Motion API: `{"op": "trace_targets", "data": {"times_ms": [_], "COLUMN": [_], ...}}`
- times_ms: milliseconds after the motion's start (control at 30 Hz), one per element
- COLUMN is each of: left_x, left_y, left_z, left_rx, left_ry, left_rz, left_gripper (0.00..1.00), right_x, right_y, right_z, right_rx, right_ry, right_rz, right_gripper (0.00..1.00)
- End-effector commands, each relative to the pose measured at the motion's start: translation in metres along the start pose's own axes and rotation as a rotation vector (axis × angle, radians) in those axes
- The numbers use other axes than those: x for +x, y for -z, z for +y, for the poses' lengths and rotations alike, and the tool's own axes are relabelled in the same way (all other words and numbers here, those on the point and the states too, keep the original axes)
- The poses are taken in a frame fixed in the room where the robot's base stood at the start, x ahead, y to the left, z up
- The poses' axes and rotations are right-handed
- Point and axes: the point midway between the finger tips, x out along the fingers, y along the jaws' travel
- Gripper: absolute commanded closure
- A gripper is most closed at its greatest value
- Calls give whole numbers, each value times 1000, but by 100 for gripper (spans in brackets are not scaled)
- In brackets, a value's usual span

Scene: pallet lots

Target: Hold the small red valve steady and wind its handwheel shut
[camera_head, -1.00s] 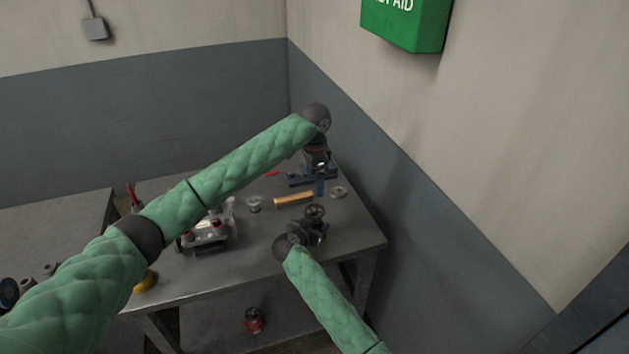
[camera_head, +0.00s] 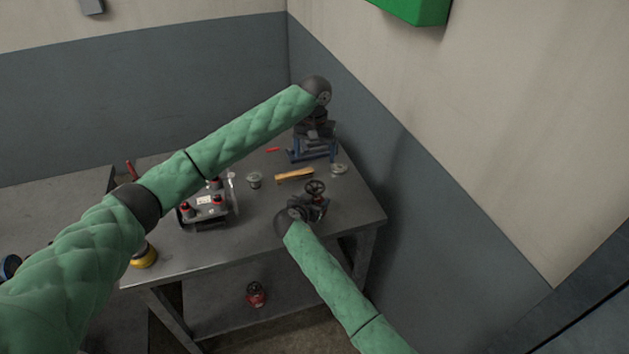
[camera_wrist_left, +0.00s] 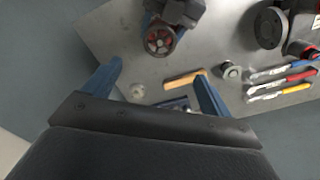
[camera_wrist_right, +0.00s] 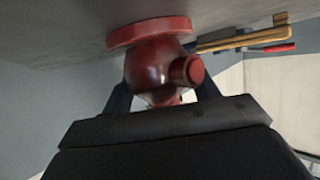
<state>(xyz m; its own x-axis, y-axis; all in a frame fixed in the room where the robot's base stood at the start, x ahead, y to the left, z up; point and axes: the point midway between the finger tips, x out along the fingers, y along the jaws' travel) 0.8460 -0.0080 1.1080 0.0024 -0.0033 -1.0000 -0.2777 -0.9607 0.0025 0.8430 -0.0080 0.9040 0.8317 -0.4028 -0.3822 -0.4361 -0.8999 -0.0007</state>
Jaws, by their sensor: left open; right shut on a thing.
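The small red valve stands on the workbench (camera_head: 270,225) near its right end. Its handwheel (camera_head: 316,188) faces up, and it also shows in the left wrist view (camera_wrist_left: 160,40). My right gripper (camera_head: 312,210) is shut on the valve from the near side. In the right wrist view the red valve body (camera_wrist_right: 150,62) fills the space between its fingers. My left gripper (camera_head: 313,155) is open and empty toward the back of the bench, beyond the handwheel and apart from it. Its two blue fingers are spread in the left wrist view (camera_wrist_left: 156,72).
A wooden-coloured bar (camera_head: 294,175), a metal fitting (camera_head: 254,180) and a pale ring (camera_head: 339,169) lie behind the valve. A grey device with red knobs (camera_head: 205,212) stands left. A red object (camera_head: 256,294) sits below the benchtop. The wall is close on the right.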

Motion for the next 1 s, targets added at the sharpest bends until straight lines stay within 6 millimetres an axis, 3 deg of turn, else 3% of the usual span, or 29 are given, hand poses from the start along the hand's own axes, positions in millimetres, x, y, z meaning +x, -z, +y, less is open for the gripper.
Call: {"op": "trace_targets", "data": {"times_ms": [300,633,767,1000], "left_x": [0,3,16,56], "left_y": [1,1,1,1], "left_z": [-1,-2,-2,-2], "left_rx": [-410,-570,-573,-571], "left_ry": [0,0,1,1], "left_rz": [0,-1,-2,-2], "left_gripper": [16,16,16,16], "right_x": [1,1,1,1], "right_y": [-5,-5,-5,-5], "right_z": [1,1,1,1], "right_rx": [-4,-4,-4,-4], "right_ry": [-2,-2,-2,-2], "right_rz": [-4,-4,-4,-4], "right_gripper": [100,100,100,100]}}
